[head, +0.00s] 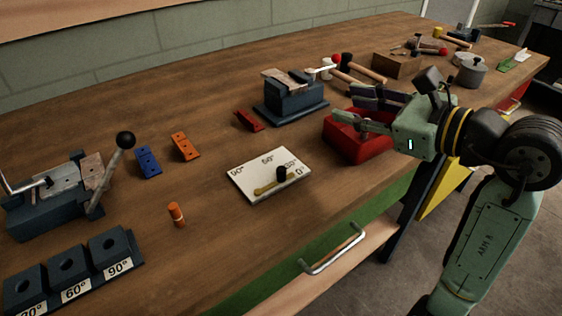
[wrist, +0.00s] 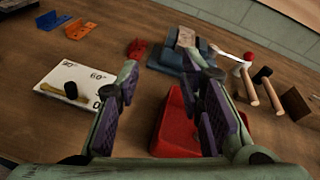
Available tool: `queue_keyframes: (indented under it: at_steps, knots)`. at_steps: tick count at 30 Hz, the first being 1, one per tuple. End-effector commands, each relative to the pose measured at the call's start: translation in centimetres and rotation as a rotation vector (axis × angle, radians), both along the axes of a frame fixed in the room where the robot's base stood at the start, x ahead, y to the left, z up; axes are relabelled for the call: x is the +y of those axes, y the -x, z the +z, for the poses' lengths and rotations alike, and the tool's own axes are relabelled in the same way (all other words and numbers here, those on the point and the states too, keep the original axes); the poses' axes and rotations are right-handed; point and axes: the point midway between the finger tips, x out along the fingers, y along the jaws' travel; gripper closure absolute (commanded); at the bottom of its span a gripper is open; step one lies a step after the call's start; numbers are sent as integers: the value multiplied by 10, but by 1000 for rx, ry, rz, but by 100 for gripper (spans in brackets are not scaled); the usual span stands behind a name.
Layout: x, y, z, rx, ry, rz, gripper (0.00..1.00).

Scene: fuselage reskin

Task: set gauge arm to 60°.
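The gauge is a white plate (head: 250,176) with dark angle marks, lying flat on the bench; 90°, 60° and 0° are readable. Its brass gauge arm (head: 264,188) has an upright black knob (head: 281,174) and points right, near the 0° end. In the wrist view the plate (wrist: 62,76) and knob (wrist: 70,90) lie left of my fingers. My gripper (head: 353,105) is open and empty, right of the gauge by the red bin. Both purple-padded fingers show apart in the wrist view (wrist: 165,90). The 30° mark is partly hidden or unclear.
The red bin (head: 366,150) and a blue vise block (head: 290,101) stand near my gripper. An orange cylinder (head: 177,215), blue (head: 148,162) and orange (head: 185,146) brackets, and a lever device (head: 62,190) lie left. Hammers are at the back. Bench around the gauge is clear.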

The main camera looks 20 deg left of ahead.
Motion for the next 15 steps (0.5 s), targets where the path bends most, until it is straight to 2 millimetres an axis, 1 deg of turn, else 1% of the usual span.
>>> queue_keyframes:
  at_steps: [1,3,6,10,12,15]
  knots:
    - [18,4,9,-10,87,62,65]
    - [39,11,14,-10,197,144,65]
    - [64,22,18,-4,361,245,65]
    - [88,35,17,24,577,354,65]
    - [97,42,16,48,693,400,65]
    - [105,50,14,94,857,452,65]
